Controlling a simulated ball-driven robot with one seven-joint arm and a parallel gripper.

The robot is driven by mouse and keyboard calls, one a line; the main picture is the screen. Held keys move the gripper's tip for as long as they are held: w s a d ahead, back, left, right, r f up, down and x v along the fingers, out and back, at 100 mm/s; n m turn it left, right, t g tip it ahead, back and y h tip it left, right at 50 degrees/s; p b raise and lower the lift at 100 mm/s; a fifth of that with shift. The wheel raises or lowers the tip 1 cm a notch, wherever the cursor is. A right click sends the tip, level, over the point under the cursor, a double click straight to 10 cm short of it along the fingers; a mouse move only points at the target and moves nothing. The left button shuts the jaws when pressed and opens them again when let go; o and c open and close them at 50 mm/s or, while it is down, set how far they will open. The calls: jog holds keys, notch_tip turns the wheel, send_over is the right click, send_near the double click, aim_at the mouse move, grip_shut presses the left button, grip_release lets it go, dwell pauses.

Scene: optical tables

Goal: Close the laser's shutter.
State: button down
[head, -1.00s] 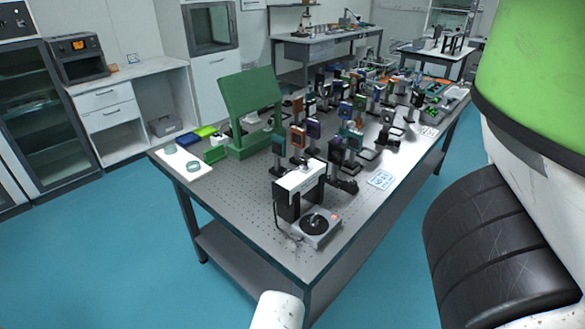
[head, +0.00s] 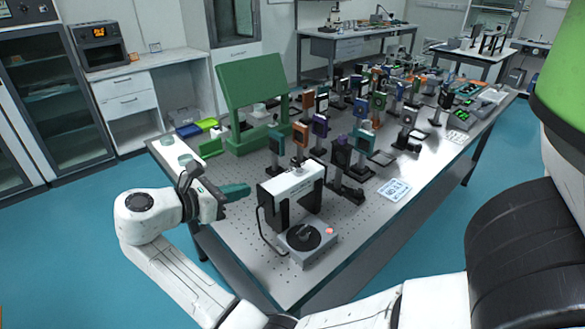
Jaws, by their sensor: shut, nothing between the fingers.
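A unit with a white top and black sides (head: 292,184), which looks like the laser, stands near the front end of the optical table (head: 228,215). A small dark post-like part (head: 297,164) rises at its back edge; I cannot tell whether it is the shutter. In front of the unit sits a grey box (head: 306,242) with a black round disc on top and a red light. My gripper (head: 246,189) is left of the white-topped unit, over the table's left edge area, with its teal fingers pointing right. It is shut and empty, apart from the unit.
Several posts with optical mounts (head: 340,155) crowd the table behind the unit. A green panel (head: 252,90) stands at the back left. A white label card (head: 394,189) lies at the right edge. A dark cable runs beside the grey box. Bare table lies left of the unit.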

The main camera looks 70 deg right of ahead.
aim_at(272, 188)
jog(key=shift+d+r, duration=0.1)
jog(key=shift+r, duration=0.15)
jog(key=p+x, duration=0.1)
jog(key=x, duration=0.8)
jog(key=shift+s+d, duration=0.2)
jog(key=d, duration=0.1)
jog(key=s+r, duration=0.1)
jog(key=d+p, duration=0.1)
jog(key=shift+s+d+r, duration=0.25)
jog(key=shift+d, duration=0.05)
jog(key=shift+s+d+r, duration=0.2)
jog(key=shift+d, duration=0.2)
jog(key=shift+d+r+p, duration=0.1)
jog(key=shift+p, duration=0.2)
